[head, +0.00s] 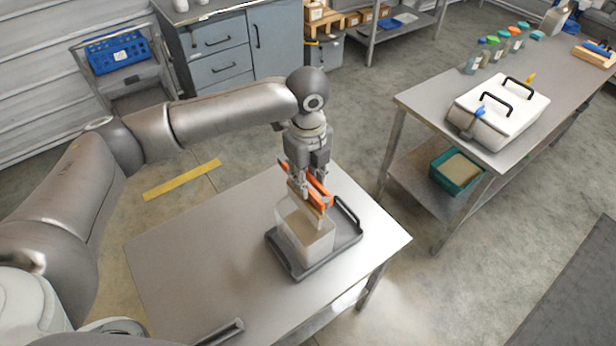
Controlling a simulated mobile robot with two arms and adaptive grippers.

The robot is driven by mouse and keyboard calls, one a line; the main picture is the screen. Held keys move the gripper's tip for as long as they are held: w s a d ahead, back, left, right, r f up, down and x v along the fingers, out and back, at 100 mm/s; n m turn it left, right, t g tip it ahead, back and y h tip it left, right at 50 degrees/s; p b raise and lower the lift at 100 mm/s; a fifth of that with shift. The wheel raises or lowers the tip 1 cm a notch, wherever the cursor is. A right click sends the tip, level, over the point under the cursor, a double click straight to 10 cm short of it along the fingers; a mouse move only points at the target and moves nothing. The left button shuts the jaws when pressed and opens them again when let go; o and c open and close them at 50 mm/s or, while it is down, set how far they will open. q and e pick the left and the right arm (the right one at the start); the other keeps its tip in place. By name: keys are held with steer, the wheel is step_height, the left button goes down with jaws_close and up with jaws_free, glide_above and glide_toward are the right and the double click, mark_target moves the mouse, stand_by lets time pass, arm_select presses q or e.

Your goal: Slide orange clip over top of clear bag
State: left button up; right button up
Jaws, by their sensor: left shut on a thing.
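The clear bag (305,240) stands upright on a dark grey tray (345,240) on the metal table, with pale tan contents inside. The orange clip (316,188) is at the top of the bag, showing as orange bars on either side of a tan strip. My left gripper (309,186) points down from above and is shut on the orange clip. The fingers partly hide the clip and the bag's top, so I cannot tell how far the clip is over the bag.
A second bench (440,100) at right holds a white lidded box (500,112) and several bottles. A green bin (455,172) sits below.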

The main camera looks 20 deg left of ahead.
mark_target(308, 201)
arm_select(q)
step_height(308, 201, down, 3)
steer(key=shift+r+b, duration=0.15)
steer(key=shift+b, duration=1)
steer(key=shift+f, duration=1.7)
steer(key=shift+p, duration=0.55)
steer(key=o, duration=1)
steer(key=shift+o, duration=0.2)
steer(key=o, duration=0.6)
steer(key=shift+c, duration=0.2)
